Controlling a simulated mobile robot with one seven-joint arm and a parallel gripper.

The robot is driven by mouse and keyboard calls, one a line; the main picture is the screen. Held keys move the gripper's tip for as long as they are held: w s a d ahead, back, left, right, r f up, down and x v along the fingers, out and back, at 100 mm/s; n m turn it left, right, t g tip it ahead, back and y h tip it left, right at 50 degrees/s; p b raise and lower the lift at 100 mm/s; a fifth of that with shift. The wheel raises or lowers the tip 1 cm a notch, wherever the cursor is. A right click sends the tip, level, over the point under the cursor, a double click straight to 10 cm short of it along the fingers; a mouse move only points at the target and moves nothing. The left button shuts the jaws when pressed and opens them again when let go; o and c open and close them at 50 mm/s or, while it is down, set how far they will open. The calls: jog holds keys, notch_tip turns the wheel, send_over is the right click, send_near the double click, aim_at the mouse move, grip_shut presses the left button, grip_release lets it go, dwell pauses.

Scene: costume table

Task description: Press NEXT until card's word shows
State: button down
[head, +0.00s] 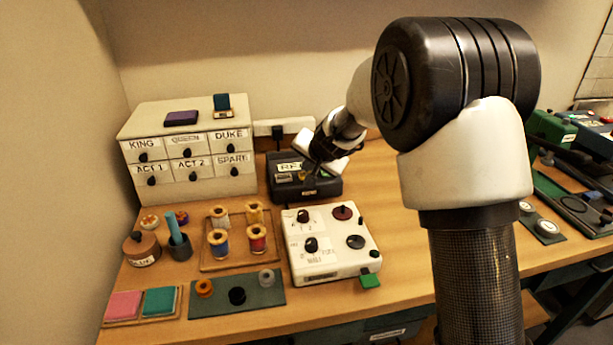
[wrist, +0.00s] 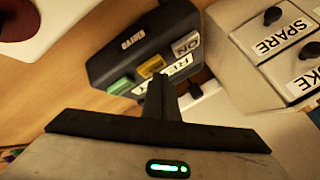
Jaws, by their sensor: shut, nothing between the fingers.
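A black box (head: 287,190) stands at the back of the table, beside the drawer cabinet. In the head view a pale label on it starts with "RE". No word NEXT is readable. My gripper (head: 313,170) is shut and empty over the box's front; its fingertips (wrist: 158,84) appear close to the yellow button. Contact cannot be told. No word card is clearly identifiable.
A cabinet (head: 133,123) with labelled drawers stands left. A white control box (head: 322,262) with knobs and round buttons is in front, a green tab (head: 370,281) at its corner. Thread spools, a wooden jar (head: 141,250) and coloured pads fill the left front.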

jog(key=shift+f+b, duration=0.45)
jog(key=shift+b, duration=0.05)
dwell(0.6)
dwell(0.3)
jog(key=shift+r+p, duration=0.8)
jog(key=shift+r, duration=0.1)
jog(key=shift+r, duration=0.1)
notch_tip(320, 180, up, 5)
jog(key=p, duration=0.4)
jog(key=shift+p, duration=0.3)
dwell(0.9)
